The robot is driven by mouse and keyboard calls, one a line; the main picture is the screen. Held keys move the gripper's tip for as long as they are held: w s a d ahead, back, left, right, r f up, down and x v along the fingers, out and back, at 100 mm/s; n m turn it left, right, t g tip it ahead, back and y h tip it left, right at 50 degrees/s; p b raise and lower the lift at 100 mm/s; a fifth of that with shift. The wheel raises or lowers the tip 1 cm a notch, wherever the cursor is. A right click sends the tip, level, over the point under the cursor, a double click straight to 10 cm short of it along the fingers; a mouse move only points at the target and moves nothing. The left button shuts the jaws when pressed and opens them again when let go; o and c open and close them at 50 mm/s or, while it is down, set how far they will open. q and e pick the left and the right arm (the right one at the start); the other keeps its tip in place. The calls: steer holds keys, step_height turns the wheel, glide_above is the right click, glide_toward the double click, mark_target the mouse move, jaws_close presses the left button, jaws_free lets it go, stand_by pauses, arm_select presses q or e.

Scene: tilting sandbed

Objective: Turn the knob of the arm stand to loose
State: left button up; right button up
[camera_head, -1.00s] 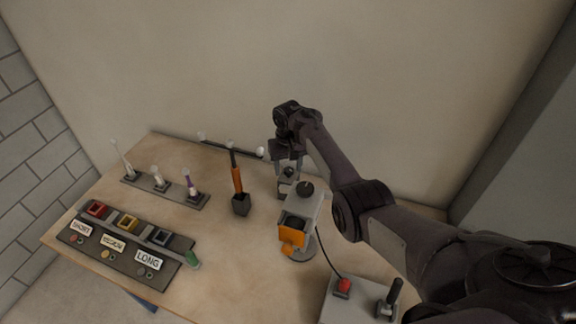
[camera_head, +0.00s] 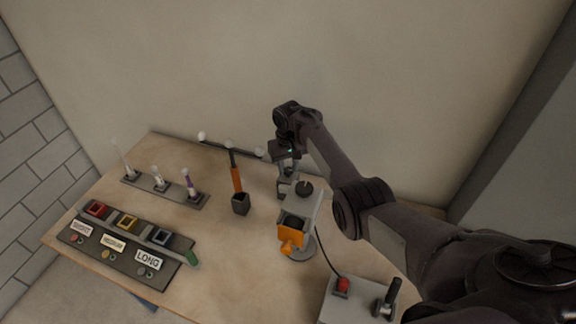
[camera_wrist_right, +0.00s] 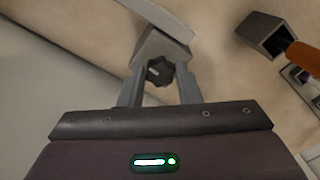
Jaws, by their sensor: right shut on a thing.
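The arm stand shows in the head view as a grey body (camera_head: 312,208) with a dark round cap on top and an orange part (camera_head: 291,236) at the front, on a round base. Its dark lobed knob (camera_wrist_right: 158,72) shows in the right wrist view, on a grey block (camera_wrist_right: 160,46). My right gripper (camera_wrist_right: 160,80) is shut on the knob, a finger on each side. In the head view the right gripper (camera_head: 287,178) reaches the back of the stand from above; the knob cannot be made out there. My left gripper is not in view.
Left of the stand is a dark square holder (camera_head: 241,204) with an orange-handled tool. Farther left are a rack (camera_head: 165,191) with several thin items and a labelled tray (camera_head: 120,262). A box with a red button (camera_head: 343,285) and lever stands front right, with a cable.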

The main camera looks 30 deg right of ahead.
steer(key=n, duration=0.5)
steer(key=shift+r+p, duration=0.1)
steer(key=shift+p, duration=0.3)
steer(key=n, duration=0.4)
steer(key=n+b, duration=0.1)
steer(key=n, duration=0.4)
steer(key=n+b, duration=0.1)
steer(key=n, duration=0.3)
steer(key=shift+n, duration=0.4)
steer(key=shift+b, duration=0.3)
steer(key=o, duration=1)
steer(key=shift+c, duration=0.2)
